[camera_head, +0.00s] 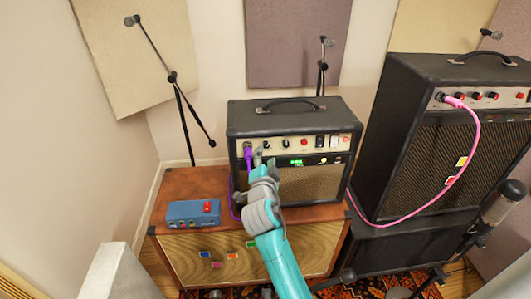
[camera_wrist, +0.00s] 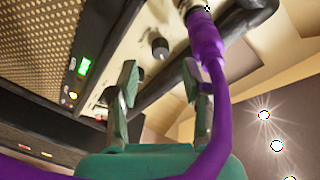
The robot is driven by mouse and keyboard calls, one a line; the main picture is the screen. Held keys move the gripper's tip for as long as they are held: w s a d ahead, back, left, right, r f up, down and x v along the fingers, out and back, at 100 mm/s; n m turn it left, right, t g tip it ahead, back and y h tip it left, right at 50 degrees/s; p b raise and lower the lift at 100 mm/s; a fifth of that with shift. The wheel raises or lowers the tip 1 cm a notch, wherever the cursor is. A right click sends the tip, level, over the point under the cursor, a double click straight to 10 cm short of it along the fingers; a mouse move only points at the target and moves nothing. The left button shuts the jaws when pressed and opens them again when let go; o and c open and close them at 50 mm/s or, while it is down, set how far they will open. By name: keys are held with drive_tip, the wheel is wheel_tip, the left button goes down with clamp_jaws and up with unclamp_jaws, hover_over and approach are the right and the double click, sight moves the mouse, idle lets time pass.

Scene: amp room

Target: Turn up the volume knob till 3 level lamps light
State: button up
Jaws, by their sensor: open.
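The small black amp (camera_head: 285,150) stands on a brown cabinet. Its cream panel bears black knobs (camera_head: 285,143), a red one (camera_head: 304,142) and switches; labels are too small to read, so I cannot tell which knob is the volume. A black knob also shows in the wrist view (camera_wrist: 160,48). A small green-lit display (camera_head: 297,162) sits below the panel, also in the wrist view (camera_wrist: 84,67); its lamps cannot be counted. My gripper (camera_head: 262,158) is in front of the panel's left part. In the wrist view its fingers (camera_wrist: 166,84) are apart and empty, short of the black knob.
A purple cable (camera_head: 247,155) is plugged in at the panel's left; in the wrist view it (camera_wrist: 218,110) passes close by the right finger. A blue pedal (camera_head: 192,212) lies on the brown cabinet (camera_head: 172,185). A larger amp (camera_head: 440,150) with a pink cable stands right.

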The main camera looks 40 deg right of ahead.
drive_tip(key=shift+v, duration=1.75)
